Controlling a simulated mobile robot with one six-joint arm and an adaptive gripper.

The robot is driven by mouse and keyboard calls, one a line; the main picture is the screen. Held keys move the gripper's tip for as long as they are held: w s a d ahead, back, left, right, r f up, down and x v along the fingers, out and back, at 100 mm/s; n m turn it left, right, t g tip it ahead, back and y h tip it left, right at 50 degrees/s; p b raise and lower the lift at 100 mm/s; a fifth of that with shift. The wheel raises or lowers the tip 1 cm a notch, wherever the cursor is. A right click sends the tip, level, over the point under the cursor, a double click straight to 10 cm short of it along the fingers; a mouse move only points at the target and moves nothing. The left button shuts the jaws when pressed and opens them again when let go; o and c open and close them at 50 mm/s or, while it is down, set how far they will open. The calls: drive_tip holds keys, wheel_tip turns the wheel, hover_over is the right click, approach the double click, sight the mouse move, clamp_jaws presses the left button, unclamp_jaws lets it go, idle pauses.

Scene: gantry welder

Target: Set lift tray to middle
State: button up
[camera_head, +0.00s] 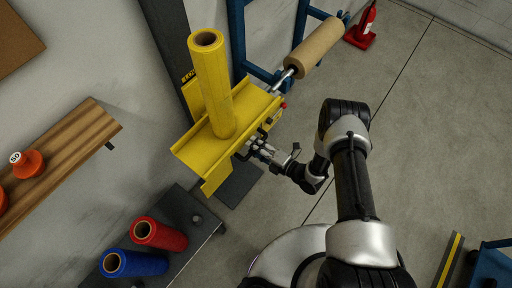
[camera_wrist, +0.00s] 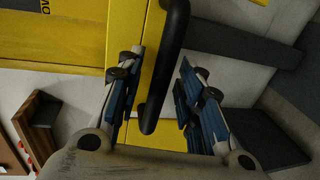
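The yellow lift tray (camera_head: 192,153) is mounted on a dark upright column (camera_head: 170,40) by the wall, with a tall yellow roll (camera_head: 213,85) standing on it. My gripper (camera_head: 256,148) is at the tray's front side, below its upper edge. In the wrist view, a black bar handle (camera_wrist: 168,55) on the yellow tray front (camera_wrist: 125,25) runs between the two fingers of my gripper (camera_wrist: 161,62). The fingers are apart, with a visible gap between the handle and the right finger. Contact on the left finger is unclear.
A brown roll (camera_head: 314,47) sits on a blue rack (camera_head: 238,35) behind. A wooden shelf (camera_head: 75,150) is on the wall.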

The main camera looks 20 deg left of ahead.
drive_tip(key=shift+c, duration=0.4)
clamp_jaws()
idle(0.4)
